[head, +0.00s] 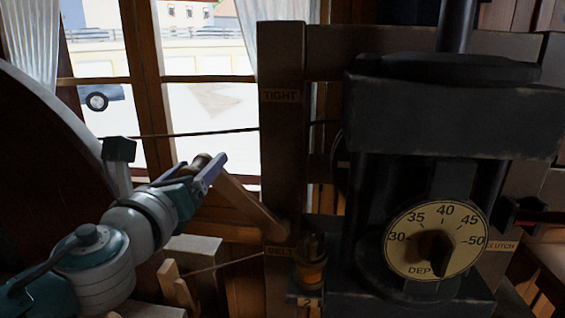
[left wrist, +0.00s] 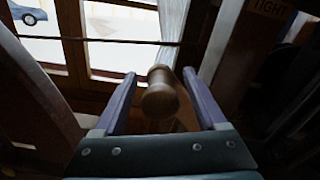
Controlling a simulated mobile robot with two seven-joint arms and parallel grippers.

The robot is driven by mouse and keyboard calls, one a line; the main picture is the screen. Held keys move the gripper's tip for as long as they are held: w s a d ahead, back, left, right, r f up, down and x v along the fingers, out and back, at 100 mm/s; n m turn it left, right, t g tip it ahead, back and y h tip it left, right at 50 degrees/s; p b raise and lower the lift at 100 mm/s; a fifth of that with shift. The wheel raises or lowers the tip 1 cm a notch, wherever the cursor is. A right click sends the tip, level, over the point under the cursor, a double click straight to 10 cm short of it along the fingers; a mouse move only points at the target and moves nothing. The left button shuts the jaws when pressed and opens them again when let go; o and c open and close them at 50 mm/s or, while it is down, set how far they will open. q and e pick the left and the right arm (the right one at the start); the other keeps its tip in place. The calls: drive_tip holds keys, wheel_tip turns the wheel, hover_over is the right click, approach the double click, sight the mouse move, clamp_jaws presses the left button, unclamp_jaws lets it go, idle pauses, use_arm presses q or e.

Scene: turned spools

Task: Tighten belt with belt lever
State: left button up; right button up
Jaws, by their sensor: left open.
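The wooden belt lever (head: 240,205) runs from a pivot on the dark post beside the BELT label (head: 279,252) up and to the left, ending in a round knob (head: 199,162). The TIGHT label (head: 281,96) is higher on the same post. My left gripper (head: 206,168) is open at the knob end of the lever. In the left wrist view the knob (left wrist: 160,92) sits between the two parted purple fingers, with a gap visible on the finger sides. Most of the lever shaft is hidden there behind the knob. My right gripper is not in view.
A dark machine with a DEPTH dial (head: 436,240) stands at the right. A red handle (head: 538,216) is near the CLUTCH label at the right edge. A belt (head: 205,132) crosses in front of the window. A large dark wheel (head: 45,150) fills the left.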

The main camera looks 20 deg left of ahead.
use_arm(q)
drive_tip(key=shift+c, duration=0.2)
clamp_jaws()
idle(0.3)
idle(0.8)
